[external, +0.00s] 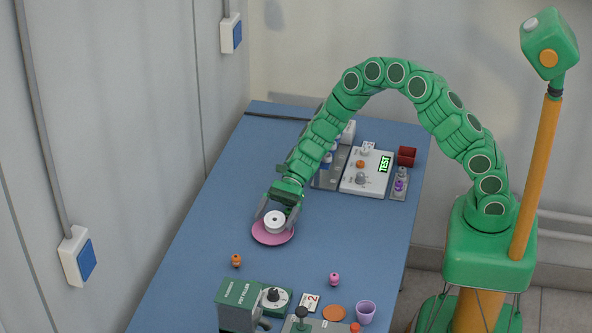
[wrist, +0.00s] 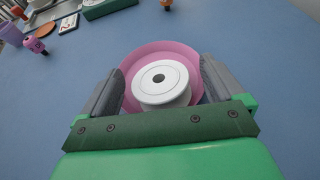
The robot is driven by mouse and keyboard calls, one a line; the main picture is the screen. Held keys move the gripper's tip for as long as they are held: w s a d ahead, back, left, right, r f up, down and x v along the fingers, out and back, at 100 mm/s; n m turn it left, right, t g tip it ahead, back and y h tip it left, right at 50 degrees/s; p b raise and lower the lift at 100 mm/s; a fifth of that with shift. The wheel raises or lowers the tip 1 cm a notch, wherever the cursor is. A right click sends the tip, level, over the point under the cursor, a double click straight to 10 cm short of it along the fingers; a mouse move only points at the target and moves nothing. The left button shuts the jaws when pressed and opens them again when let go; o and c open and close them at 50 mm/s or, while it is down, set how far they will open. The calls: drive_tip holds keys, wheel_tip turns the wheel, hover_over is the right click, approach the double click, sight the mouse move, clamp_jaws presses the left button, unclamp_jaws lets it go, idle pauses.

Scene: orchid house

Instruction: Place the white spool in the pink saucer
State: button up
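The white spool (external: 274,222) stands upright over the pink saucer (external: 259,238) on the blue table and appears to rest in it. In the wrist view the spool (wrist: 161,84) shows its round top with a dark centre hole, and the saucer (wrist: 160,50) spreads behind and beside it. My gripper (external: 276,216) is low over the saucer, its grey fingers on either side of the spool. In the wrist view my gripper (wrist: 161,72) is open, with pink saucer showing between each finger and the spool. The spool's lower near side is hidden by the gripper body.
An orange knob-like piece (external: 236,260) and a pink one (external: 334,279) stand nearer the front. A green box (external: 240,304), a purple cup (external: 365,312) and an orange disc (external: 334,313) crowd the front edge. A white panel (external: 366,172) is at the back. The table's middle right is clear.

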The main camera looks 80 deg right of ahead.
drive_tip(key=shift+r, duration=0.1)
drive_tip(key=shift+d+r, duration=0.25)
drive_tip(key=shift+r, duration=0.25)
drive_tip(key=v, duration=1.2)
drive_tip(key=s+a+r+n+g+h, duration=0.2)
drive_tip(key=s+a+r+n+g, duration=0.15)
drive_tip(key=s+r+n, duration=0.5)
drive_tip(key=s+a+r+n+g+h, duration=0.25)
drive_tip(key=s+a+r, duration=0.25)
drive_tip(key=s, duration=0.6)
drive_tip(key=s+d+r+n+h, duration=0.2)
drive_tip(key=s+d+n+h, duration=0.2)
drive_tip(key=s, duration=0.8)
drive_tip(key=s+d+r+n+t+h, duration=0.1)
drive_tip(key=s+d+r+n+h, duration=0.1)
drive_tip(key=s+d+n+h, duration=0.3)
drive_tip(key=s+d, duration=0.3)
drive_tip(key=s, duration=0.4)
drive_tip(key=shift+s+t, duration=0.2)
drive_tip(key=shift+t, duration=0.1)
